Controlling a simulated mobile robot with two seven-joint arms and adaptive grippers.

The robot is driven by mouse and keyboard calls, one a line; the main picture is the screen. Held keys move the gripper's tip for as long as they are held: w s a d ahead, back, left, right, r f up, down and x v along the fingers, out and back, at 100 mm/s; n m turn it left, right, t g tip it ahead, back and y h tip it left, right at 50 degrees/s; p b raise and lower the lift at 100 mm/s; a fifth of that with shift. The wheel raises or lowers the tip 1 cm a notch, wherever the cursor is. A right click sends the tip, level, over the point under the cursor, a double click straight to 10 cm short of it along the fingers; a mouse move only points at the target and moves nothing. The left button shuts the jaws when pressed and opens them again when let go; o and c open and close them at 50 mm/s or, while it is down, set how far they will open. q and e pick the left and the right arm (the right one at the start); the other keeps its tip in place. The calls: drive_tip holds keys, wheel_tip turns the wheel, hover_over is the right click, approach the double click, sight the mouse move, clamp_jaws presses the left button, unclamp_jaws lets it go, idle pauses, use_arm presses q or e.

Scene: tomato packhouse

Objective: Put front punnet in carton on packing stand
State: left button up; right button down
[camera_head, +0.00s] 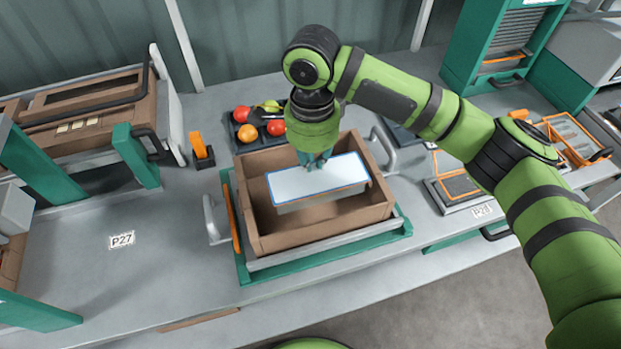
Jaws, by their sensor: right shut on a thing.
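My right gripper (315,163) comes down from above, its fingers shut on the punnet (310,183). The punnet has a flat white top with a blue and orange edge and pale grey sides. It is roughly level, inside the outline of the open brown carton (322,238). Whether its base touches the carton floor is hidden. The carton sits on the green and grey packing stand (330,255), which has grey handles at its sides. My left gripper is out of view.
A dark tray (236,140) of tomatoes stands behind the carton. An orange and black device (201,150) stands left of it. A scale-like flat device (460,190) lies to the right. The bench (150,270) is clear around the P27 label.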

wheel_tip(320, 180, down, 2)
drive_tip(key=shift+w+f, duration=0.1)
drive_tip(key=shift+f, duration=0.1)
drive_tip(key=shift+s+f+p, duration=0.25)
drive_tip(key=shift+f, duration=0.4)
drive_tip(key=shift+s+f+p, duration=0.2)
drive_tip(key=shift+f, duration=0.75)
drive_tip(key=f, duration=0.3)
drive_tip(key=shift+w+f, duration=0.2)
drive_tip(key=shift+f, duration=0.3)
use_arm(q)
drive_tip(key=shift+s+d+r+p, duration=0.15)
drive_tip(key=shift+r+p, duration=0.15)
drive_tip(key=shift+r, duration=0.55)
use_arm(e)
drive_tip(key=shift+f, duration=0.15)
drive_tip(key=c, duration=1.3)
unclamp_jaws()
